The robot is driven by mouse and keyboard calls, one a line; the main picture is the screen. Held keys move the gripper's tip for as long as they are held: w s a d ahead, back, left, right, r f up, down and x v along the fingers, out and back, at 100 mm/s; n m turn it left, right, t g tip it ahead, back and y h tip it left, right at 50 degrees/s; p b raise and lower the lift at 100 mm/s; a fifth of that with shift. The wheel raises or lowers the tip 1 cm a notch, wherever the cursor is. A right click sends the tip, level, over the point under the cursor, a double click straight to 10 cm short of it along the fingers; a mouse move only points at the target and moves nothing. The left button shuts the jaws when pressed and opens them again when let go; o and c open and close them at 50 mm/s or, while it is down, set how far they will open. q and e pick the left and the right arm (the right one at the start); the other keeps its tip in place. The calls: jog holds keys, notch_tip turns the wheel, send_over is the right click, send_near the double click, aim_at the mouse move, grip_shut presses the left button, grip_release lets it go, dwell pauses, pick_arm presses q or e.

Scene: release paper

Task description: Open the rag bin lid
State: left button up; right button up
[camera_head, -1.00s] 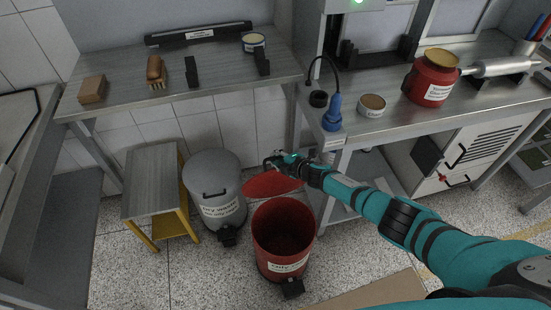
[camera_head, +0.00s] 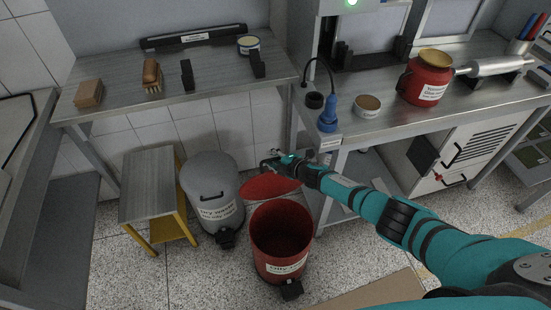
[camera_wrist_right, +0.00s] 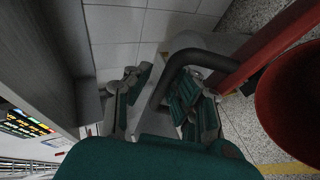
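The red rag bin (camera_head: 281,262) stands on the floor with a white label, partly readable as "Oily", and its mouth is uncovered. Its red lid (camera_head: 270,187) is raised at the back of the bin, tilted up. In the right wrist view, the lid's edge (camera_wrist_right: 268,52) and the dark lid handle (camera_wrist_right: 207,58) show beside the bin's red body (camera_wrist_right: 295,105). My right gripper (camera_head: 268,165) is behind the raised lid. Its fingers (camera_wrist_right: 153,92) are apart, with a bar of the handle between them. My left gripper is out of view.
A grey lidded bin (camera_head: 214,200) stands just left of the red bin. Floor shows in front.

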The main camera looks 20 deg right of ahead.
jog(key=shift+s, duration=0.1)
jog(key=v, duration=0.7)
jog(key=shift+s+d+r, duration=0.15)
jog(key=shift+s+r, duration=0.1)
dwell(0.4)
